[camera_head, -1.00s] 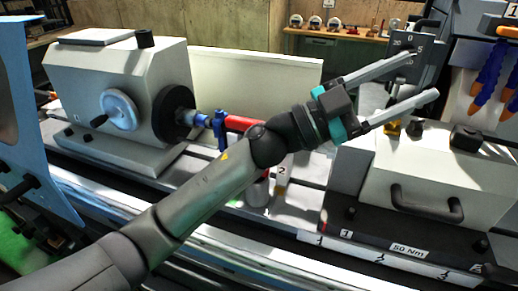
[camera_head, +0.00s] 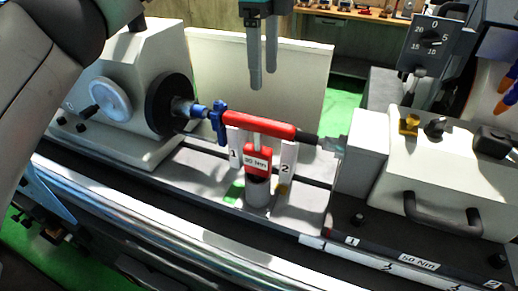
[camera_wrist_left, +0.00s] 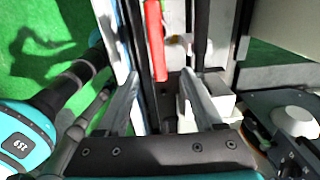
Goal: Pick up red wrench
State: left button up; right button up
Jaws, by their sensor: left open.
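A red tool handle with a white "90 Nm" label (camera_head: 257,158), which looks like the red wrench, stands upright in a grey cylindrical holder (camera_head: 258,190) between two white posts. My left gripper (camera_head: 262,85) points down in the head view, above and behind the red bar and the handle, apart from both. My right gripper is out of view.
A horizontal red bar (camera_head: 262,124) with a blue clamp (camera_head: 218,122) is held between the headstock (camera_head: 125,85) and the tailstock (camera_head: 362,160), just above the handle. The posts marked 1 (camera_head: 235,150) and 2 (camera_head: 286,165) flank the handle closely. A white panel (camera_head: 310,80) stands behind.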

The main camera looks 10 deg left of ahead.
aim_at(258, 134)
pick_arm(q)
jog(key=f, duration=0.9)
jog(key=shift+a+f, duration=0.25)
jog(key=shift+a, duration=0.05)
jog(key=shift+a+f+p, duration=0.2)
jog(key=shift+f+p, duration=0.45)
jog(key=shift+f, duration=2.05)
jog(key=shift+s, duration=0.1)
grip_shut()
